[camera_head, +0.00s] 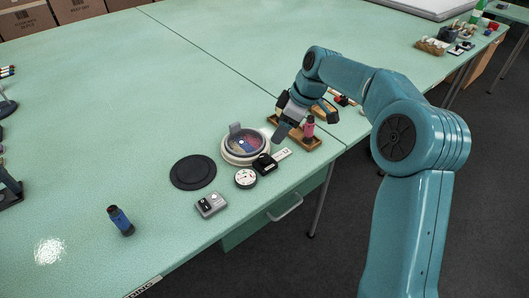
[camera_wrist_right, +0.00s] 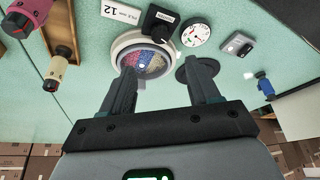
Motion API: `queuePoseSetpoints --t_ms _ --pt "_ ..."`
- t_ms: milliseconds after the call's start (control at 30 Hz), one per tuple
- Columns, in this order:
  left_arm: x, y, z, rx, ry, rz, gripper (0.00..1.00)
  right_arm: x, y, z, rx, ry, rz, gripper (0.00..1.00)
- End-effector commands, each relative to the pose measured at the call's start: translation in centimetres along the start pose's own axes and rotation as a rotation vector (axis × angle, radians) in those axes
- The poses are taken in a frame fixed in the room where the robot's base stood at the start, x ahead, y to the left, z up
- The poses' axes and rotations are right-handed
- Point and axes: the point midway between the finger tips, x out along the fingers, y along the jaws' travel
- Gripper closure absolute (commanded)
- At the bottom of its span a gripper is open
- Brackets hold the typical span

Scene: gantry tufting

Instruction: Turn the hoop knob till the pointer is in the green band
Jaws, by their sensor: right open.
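The hoop (camera_head: 247,143) is a white ring with multicoloured fabric, and it also shows in the right wrist view (camera_wrist_right: 148,64). A black knob (camera_head: 264,163) sits at its near edge; the knob also shows in the right wrist view (camera_wrist_right: 160,22). A round white dial (camera_head: 245,178) lies next to it; the dial in the right wrist view (camera_wrist_right: 195,35) has a thin pointer and small coloured marks, too small to read against the green band. My right gripper (camera_head: 305,121) is open and empty, above and right of the hoop. In its wrist view, the fingers (camera_wrist_right: 162,82) are spread apart, pointing toward the hoop.
A wooden tray (camera_head: 306,144) with a pink spool (camera_head: 309,127) lies under my right gripper. A black disc (camera_head: 193,172), a grey box (camera_head: 211,204) and a blue-and-black cylinder (camera_head: 120,221) stand left of the dial. A number card (camera_wrist_right: 122,12) lies by the knob. The table's far middle is clear.

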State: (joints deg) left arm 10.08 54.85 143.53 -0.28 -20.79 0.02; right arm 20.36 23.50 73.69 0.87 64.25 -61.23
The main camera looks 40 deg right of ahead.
Motion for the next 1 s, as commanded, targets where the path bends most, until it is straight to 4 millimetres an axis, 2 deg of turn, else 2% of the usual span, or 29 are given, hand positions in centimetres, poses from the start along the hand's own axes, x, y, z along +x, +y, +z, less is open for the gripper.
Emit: queuePoseSetpoints --t_ms 33,300,500,700,933,967,1000 --pt "0.2 -0.1 0.0 0.0 0.0 0.0 1.0 1.4 -0.1 0.1 0.0 -0.002 -0.004 0.39" --pt "0.3 -0.1 0.0 0.0 0.0 0.0 1.0 7.8 -0.1 0.1 0.0 -0.002 -0.004 0.39" --pt "0.2 -0.1 0.0 0.0 0.0 0.0 1.0 11.0 0.1 -0.1 0.0 0.0 -0.001 0.39" --pt "0.2 -0.1 0.0 0.0 0.0 0.0 1.0 12.2 0.2 -0.2 0.0 0.001 0.001 0.39" --pt "0.2 -0.1 0.0 0.0 0.0 0.0 1.0 12.3 0.2 -0.2 0.0 0.001 0.001 0.39" --pt "0.2 -0.1 0.0 0.0 0.0 0.0 1.0 12.3 0.2 -0.2 0.0 0.001 0.001 0.46" --pt "0.2 -0.1 0.0 0.0 0.0 0.0 1.0 12.3 0.2 -0.2 0.0 0.001 0.001 0.59"
